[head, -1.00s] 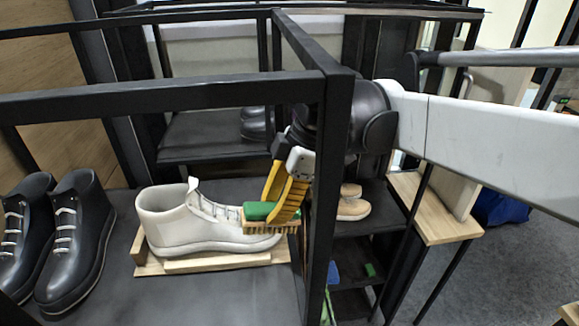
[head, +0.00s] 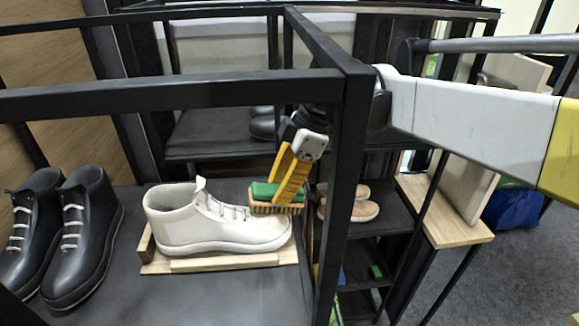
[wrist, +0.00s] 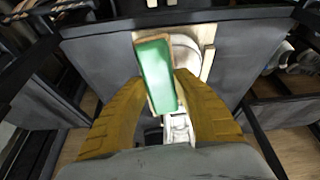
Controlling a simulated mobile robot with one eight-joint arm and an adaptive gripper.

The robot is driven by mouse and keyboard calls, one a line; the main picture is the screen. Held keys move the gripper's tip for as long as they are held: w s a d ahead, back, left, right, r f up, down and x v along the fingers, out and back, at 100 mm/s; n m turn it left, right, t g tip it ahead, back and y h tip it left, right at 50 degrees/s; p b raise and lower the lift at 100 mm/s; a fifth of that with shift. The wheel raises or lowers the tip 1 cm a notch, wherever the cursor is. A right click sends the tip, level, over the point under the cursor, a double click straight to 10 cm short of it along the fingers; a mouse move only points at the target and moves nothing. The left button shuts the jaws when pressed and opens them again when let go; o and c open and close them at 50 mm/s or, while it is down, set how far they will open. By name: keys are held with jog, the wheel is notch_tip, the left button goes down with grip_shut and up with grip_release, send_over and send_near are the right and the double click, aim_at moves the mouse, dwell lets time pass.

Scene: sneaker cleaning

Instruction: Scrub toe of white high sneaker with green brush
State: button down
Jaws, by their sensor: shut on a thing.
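The white high sneaker (head: 205,222) stands on a low wooden board (head: 160,264) on the dark shelf, with its toe to the right. My gripper (head: 282,190) has yellow fingers and is shut on the green brush (head: 262,190), bristles down. In the head view the brush is over the front of the sneaker, close to the toe; I cannot tell whether the bristles touch it. In the wrist view the green brush (wrist: 156,76) lies between the yellow fingers (wrist: 163,105). The sneaker (wrist: 186,52) shows partly behind it, with much of it hidden.
A pair of dark boots (head: 84,235) stands at the left on the same shelf. A black frame post (head: 345,190) rises just right of the brush, with a bar (head: 170,97) across the front. Tan shoes (head: 362,204) sit on a shelf behind.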

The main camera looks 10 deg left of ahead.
jog(key=s+d, duration=0.1)
jog(key=s, duration=0.6)
jog(key=shift+s+d, duration=0.2)
jog(key=shift+d, duration=0.15)
jog(key=shift+r, duration=0.15)
jog(key=shift+a+p+v, duration=0.15)
jog(key=shift+p+v, duration=0.95)
jog(key=shift+v, duration=0.35)
jog(key=shift+a+p+v, duration=0.2)
jog(key=shift+p+v, duration=0.85)
jog(key=shift+v, duration=0.4)
jog(key=shift+s+r, duration=0.15)
jog(key=shift+r, duration=0.05)
jog(key=p+v, duration=0.2)
jog(key=v, duration=0.1)
jog(key=shift+a, duration=0.2)
jog(key=d+b+x, duration=0.1)
jog(key=b+x, duration=0.4)
jog(key=x, duration=0.2)
jog(key=shift+w+f, duration=0.2)
jog(key=shift+w, duration=0.1)
